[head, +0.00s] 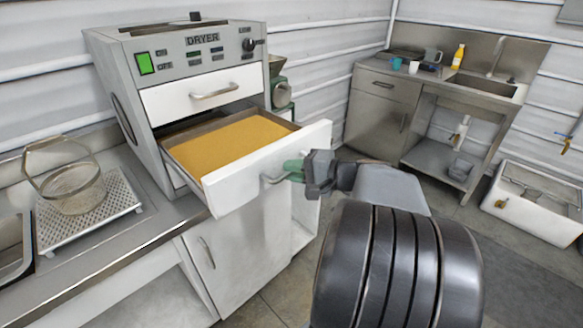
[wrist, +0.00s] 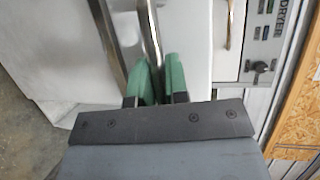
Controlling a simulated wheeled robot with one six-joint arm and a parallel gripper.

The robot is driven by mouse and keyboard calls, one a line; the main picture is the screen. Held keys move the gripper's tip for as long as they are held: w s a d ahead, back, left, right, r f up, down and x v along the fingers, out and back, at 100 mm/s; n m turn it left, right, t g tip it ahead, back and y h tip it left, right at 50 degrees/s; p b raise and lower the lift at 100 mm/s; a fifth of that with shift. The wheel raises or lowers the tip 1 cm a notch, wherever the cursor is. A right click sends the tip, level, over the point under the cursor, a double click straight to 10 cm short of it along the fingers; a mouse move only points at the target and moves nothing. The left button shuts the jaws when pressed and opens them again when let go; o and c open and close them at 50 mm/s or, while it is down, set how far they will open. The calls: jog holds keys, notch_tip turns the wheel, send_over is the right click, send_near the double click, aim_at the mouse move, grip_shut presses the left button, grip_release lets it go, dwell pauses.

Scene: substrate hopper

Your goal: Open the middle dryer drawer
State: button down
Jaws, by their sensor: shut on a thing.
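The dryer (head: 170,100) stands on the counter at the left in the head view. Its middle drawer (head: 225,195) is pulled well out, with a white front and a tray of yellow-orange grain-like material (head: 230,140) showing inside. The top drawer (head: 200,92) above it is shut. My gripper (head: 293,168) is at the front of the middle drawer, with its green fingers shut on the bar handle (head: 270,179). In the wrist view the green fingers (wrist: 157,80) close around the metal handle (wrist: 150,40).
A cabinet (head: 240,255) is below the dryer. Open floor lies between.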

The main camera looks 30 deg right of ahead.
jog(key=c, duration=1.1)
grip_release()
jog(key=v, duration=1.3)
jog(key=shift+s+d, duration=0.2)
jog(key=shift+s, duration=0.15)
